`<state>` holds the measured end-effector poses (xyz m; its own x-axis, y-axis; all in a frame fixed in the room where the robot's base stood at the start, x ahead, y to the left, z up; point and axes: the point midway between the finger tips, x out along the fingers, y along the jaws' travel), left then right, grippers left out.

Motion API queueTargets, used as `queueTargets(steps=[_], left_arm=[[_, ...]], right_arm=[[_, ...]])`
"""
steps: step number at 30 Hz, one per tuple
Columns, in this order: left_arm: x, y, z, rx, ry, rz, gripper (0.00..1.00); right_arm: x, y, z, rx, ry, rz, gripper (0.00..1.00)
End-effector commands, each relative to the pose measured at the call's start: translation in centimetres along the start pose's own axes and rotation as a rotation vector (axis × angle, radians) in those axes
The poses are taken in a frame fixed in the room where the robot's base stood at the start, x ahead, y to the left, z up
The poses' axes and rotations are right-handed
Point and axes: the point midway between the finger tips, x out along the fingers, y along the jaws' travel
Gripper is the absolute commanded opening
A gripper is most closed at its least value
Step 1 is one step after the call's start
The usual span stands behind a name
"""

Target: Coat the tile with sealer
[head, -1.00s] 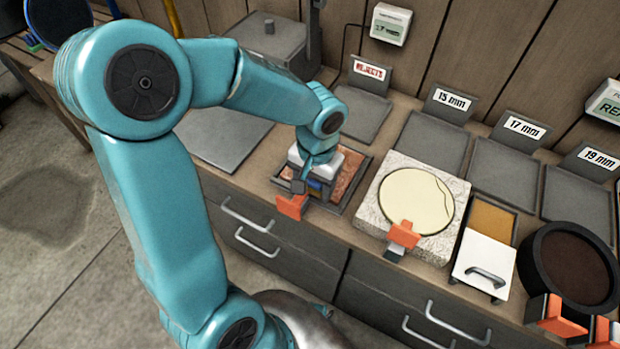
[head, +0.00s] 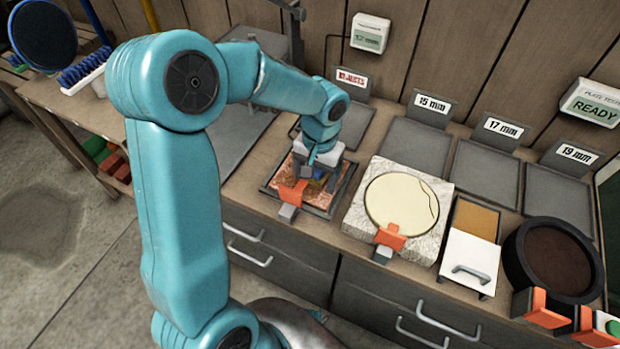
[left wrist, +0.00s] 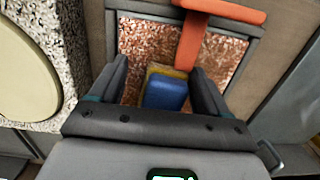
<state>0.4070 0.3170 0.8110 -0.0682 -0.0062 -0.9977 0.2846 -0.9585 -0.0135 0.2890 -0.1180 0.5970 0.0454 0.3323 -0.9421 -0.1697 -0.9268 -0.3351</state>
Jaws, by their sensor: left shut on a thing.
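A reddish speckled tile (head: 281,176) lies in a dark-framed tray (head: 343,192) on the bench, left of a pale stone block. My left gripper (head: 318,178) is over the right part of this tile. In the left wrist view the gripper (left wrist: 165,88) is shut on a blue and yellow block (left wrist: 165,94), with the speckled tile (left wrist: 139,47) beneath. I cannot tell whether the block touches the tile. An orange piece (head: 293,193) sits at the tray's front edge and crosses the tile in the wrist view. My right gripper is not in view.
The stone block (head: 361,219) bears a cream disc (head: 398,202) with a crack line. Right of it are a white-lidded box (head: 471,258) and a dark round tub (head: 556,262). Grey trays marked 15 mm, 17 mm and 19 mm stand behind. A display (head: 597,103) reads READY.

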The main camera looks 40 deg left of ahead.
Motion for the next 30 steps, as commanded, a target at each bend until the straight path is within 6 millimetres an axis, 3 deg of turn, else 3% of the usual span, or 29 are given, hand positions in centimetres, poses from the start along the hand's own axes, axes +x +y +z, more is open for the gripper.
queueTargets(steps=[1, 8, 9, 10, 23, 30], left_arm=[[-0.2, 1.1, -0.8, 0.002, 0.021, 0.026, 0.28], [-0.6, 1.0, -1.9, 0.002, 0.025, 0.026, 0.24], [-0.6, 1.0, -2.3, 0.002, 0.026, 0.026, 0.17], [-0.7, 1.0, -2.6, 0.002, 0.025, 0.025, 0.01], [-0.8, 0.7, -5.0, 0.000, 0.020, 0.020, 0.04], [-0.9, 0.6, -7.2, -0.001, 0.018, 0.019, 0.04]], right_arm=[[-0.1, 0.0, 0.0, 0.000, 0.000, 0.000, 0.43], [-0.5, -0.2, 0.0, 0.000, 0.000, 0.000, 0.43], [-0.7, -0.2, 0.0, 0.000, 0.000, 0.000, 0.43], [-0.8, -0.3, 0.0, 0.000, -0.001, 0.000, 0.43], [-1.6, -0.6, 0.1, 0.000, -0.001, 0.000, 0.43], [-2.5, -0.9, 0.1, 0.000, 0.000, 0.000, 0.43]])
